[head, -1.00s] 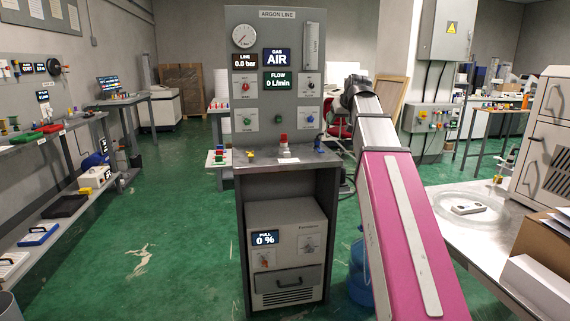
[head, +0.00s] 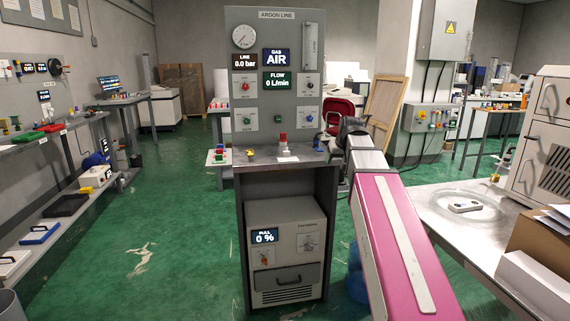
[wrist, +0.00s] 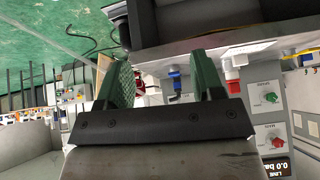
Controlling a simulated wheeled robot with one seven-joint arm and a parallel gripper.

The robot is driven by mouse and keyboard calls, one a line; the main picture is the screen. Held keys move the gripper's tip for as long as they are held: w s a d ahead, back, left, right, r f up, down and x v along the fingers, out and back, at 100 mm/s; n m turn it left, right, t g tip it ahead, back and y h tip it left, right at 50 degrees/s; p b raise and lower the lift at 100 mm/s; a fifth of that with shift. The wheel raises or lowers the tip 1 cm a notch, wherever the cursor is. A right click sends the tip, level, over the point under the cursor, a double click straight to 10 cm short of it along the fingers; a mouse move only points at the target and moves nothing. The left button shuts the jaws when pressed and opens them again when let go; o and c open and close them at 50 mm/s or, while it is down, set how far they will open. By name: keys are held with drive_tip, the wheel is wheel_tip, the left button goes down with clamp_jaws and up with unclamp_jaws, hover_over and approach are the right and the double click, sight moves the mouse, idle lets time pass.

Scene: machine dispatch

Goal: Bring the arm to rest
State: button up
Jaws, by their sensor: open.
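My arm shows in the head view as a pink and grey link reaching up from the lower right toward the right side of the argon line stand (head: 273,60). The gripper end is hidden behind the arm there. In the wrist view my gripper (wrist: 165,75) is open, with two green fingers apart and nothing held between them. The stand's panel, with a green knob (wrist: 269,97) and a red knob (wrist: 277,142), shows sideways at the right of that view. A blue fitting (wrist: 175,80) and a red-topped piece (wrist: 232,62) appear beyond the fingers.
Shelves with trays (head: 40,233) line the left wall. Green floor (head: 180,225) is free between shelves and stand.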

drive_tip(key=s+f+g, duration=0.2)
drive_tip(key=s+f, duration=0.5)
drive_tip(key=f, duration=0.5)
drive_tip(key=s+f+m+g+h, duration=0.1)
drive_tip(key=s+f+g, duration=0.1)
drive_tip(key=s+f, duration=0.6)
drive_tip(key=s+a+f+g, duration=0.1)
drive_tip(key=s+f, duration=0.7)
drive_tip(key=f, duration=1)
drive_tip(key=shift+f+g, duration=0.2)
drive_tip(key=shift+g, duration=0.6)
